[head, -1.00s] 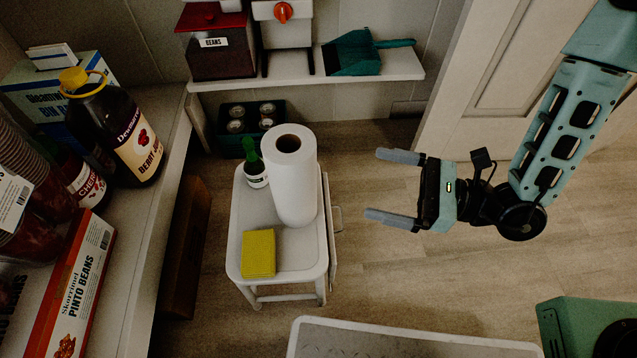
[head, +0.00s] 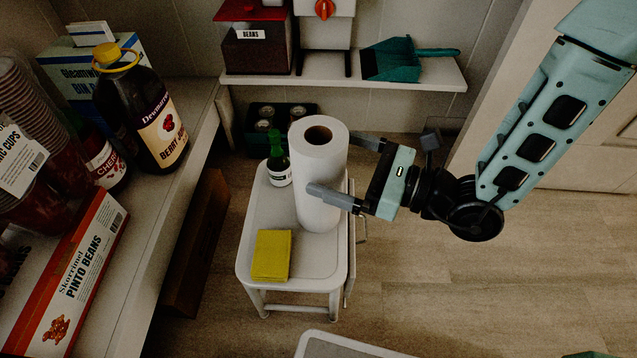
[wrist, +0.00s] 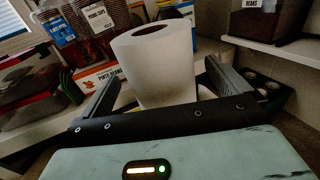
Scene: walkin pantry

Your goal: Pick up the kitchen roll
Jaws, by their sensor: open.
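The white kitchen roll (head: 318,180) stands upright on a small white stool (head: 300,278). My gripper (head: 340,168) is open at the right side of the roll, with one finger in front of it and the other reaching toward its back side. In the wrist view the roll (wrist: 158,68) stands between the two spread fingers of my gripper (wrist: 160,95), which hide its lower part. I cannot tell whether either finger touches the roll.
On the stool, a green bottle (head: 278,160) stands left of the roll and a yellow sponge (head: 271,255) lies in front. A crowded shelf (head: 190,185) is at the left. A low shelf with a teal dustpan (head: 392,62) is behind. Floor at the right is clear.

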